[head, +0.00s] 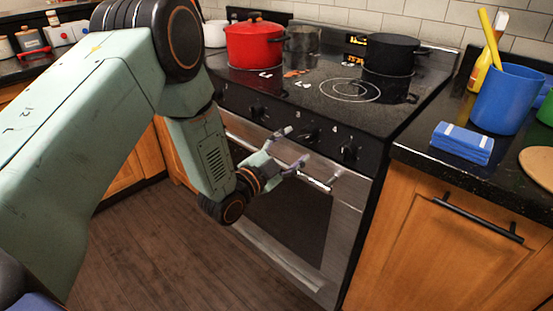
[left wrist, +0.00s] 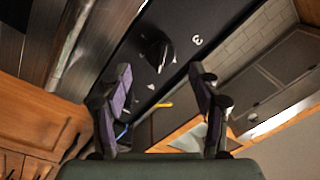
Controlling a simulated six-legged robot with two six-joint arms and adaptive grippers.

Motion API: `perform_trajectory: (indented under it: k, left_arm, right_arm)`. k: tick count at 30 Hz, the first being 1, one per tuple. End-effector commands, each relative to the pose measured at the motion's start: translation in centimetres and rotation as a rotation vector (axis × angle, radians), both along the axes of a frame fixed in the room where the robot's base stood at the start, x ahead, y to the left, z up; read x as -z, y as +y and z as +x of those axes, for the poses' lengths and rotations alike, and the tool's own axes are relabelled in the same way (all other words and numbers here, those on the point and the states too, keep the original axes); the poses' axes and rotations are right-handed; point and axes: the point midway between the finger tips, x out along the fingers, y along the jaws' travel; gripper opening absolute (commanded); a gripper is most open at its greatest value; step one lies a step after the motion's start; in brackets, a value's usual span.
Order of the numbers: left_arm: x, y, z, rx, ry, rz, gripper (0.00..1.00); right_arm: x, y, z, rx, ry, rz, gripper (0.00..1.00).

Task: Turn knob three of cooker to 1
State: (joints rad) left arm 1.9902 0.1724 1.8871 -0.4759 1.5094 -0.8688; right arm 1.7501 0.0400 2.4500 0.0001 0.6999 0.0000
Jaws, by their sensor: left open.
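The cooker (head: 345,190) has a black panel with a row of dark knobs. Knob three (head: 308,134) sits beside a white 3, just past my left fingertips in the head view. In the left wrist view, knob three (left wrist: 155,52) shows ahead of the fingers, with its 3 to the right and a small white mark below it. My left gripper (head: 295,146) is open and empty in front of the panel and oven handle; its two fingers also show in the left wrist view (left wrist: 162,82). I see no clear contact with the knob. My right gripper is out of view.
Knob four (head: 348,153) is to the right, another knob (head: 256,111) to the left. The oven handle (head: 325,183) runs below the panel. A red pot (head: 255,45) and black pot (head: 388,54) stand on top. The right counter holds a blue container (head: 507,98) and sponge (head: 462,143).

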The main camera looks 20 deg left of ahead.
Motion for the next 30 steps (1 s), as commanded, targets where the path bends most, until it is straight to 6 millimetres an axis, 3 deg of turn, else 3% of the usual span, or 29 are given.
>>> perform_trajectory:
  k: [6,12,30]
  left_arm:
    - [0.3,1.4,-4.2,-0.004,0.003,-0.005,0.62]
    - [0.4,2.1,-6.4,-0.002,0.001,-0.002,0.62]
    - [0.4,2.2,-6.9,0.0,0.001,-0.004,0.62]
  right_arm:
    - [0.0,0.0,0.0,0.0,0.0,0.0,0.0]
    - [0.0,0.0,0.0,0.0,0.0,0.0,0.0]
    - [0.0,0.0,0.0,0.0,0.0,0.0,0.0]
